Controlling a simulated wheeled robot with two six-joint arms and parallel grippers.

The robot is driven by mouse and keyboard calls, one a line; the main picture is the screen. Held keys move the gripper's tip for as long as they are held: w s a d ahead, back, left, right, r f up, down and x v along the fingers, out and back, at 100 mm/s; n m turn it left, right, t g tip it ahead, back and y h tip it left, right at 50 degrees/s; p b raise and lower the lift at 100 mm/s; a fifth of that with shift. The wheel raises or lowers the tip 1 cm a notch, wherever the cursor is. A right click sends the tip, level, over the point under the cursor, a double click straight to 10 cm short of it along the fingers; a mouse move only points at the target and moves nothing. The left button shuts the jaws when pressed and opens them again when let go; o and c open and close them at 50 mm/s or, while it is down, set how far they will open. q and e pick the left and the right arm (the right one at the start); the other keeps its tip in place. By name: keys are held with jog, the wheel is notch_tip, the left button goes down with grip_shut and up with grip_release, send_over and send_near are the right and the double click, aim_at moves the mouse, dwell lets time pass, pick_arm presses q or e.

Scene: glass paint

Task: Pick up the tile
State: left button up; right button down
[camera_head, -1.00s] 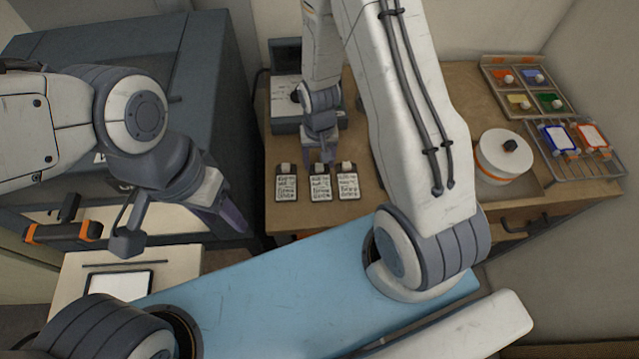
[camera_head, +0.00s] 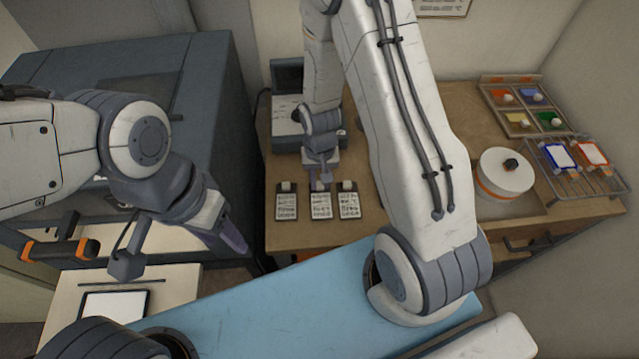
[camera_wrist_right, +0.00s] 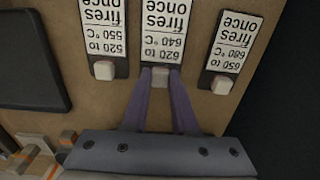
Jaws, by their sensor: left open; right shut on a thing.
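Three dark-backed label cards lie in a row on the wooden bench, each with a pale knob: a left card (camera_head: 286,207), a middle card (camera_head: 321,206) and a right card (camera_head: 349,206). My right gripper (camera_head: 320,184) is shut on the knob of the middle card, which also shows in the right wrist view (camera_wrist_right: 165,40) and reads 620 to 640 °C. The card seems to lie flat. A blue-edged tile (camera_head: 559,156) and an orange-red-edged tile (camera_head: 592,153) sit on a wire rack. My left gripper (camera_head: 234,238) is open and empty, left of the bench.
The wire rack (camera_head: 578,182) stands at the bench's right. Behind it is a tray (camera_head: 498,82) of coloured pieces with knobs. A round white pot (camera_head: 506,175) stands left of the rack. A large grey cabinet (camera_head: 60,75) is at left, with a pale side table (camera_head: 172,284) below.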

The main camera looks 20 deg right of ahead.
aim_at(320, 185)
notch_tip(320, 185, up, 4)
jog(key=p, duration=0.3)
jog(key=s+d+r+p, duration=0.7)
jog(key=d+r, duration=0.2)
jog(key=shift+r+p, duration=0.3)
jog(key=shift+p, duration=0.1)
jog(key=shift+s, duration=0.1)
